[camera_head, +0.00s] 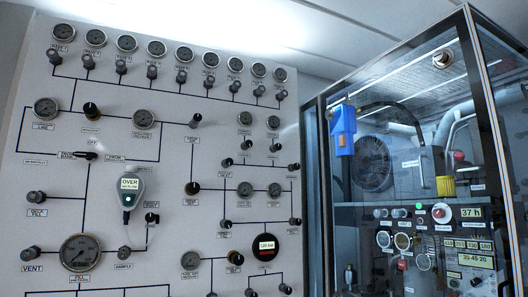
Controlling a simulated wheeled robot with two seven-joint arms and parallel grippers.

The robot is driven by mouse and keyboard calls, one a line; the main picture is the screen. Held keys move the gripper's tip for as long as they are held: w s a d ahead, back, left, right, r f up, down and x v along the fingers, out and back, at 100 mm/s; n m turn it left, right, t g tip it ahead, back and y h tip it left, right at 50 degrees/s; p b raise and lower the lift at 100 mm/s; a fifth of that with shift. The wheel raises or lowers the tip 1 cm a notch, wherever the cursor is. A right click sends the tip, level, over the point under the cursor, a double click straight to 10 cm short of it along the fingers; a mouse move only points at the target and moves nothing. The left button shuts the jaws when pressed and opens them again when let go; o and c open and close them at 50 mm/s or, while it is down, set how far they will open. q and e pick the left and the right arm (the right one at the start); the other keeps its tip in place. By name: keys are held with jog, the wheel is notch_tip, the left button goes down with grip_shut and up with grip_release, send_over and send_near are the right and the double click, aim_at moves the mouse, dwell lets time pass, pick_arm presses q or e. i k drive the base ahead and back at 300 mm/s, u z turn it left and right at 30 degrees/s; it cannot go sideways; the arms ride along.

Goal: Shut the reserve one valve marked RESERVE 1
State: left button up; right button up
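A light grey valve panel (150,180) fills the left and middle of the head view. A row of several round gauges (96,37) runs along its top, each with a small label and a dark valve knob below it. The label lettering is too small to read surely, so I cannot tell which knob is marked RESERVE 1, nor whether any of these valves is open or shut. Neither of my grippers is in view.
A handheld meter reading OVER (130,187) hangs on the panel. A large gauge (80,252) and a digital display (266,246) sit low. A glass-fronted cabinet (487,110) stands at right, with a blue box (343,130) at its front left. Nothing blocks the top row.

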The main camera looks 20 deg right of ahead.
aim_at(249, 144)
jog(key=z, duration=0.25)
jog(key=i, duration=1.15)
jog(key=z, duration=0.75)
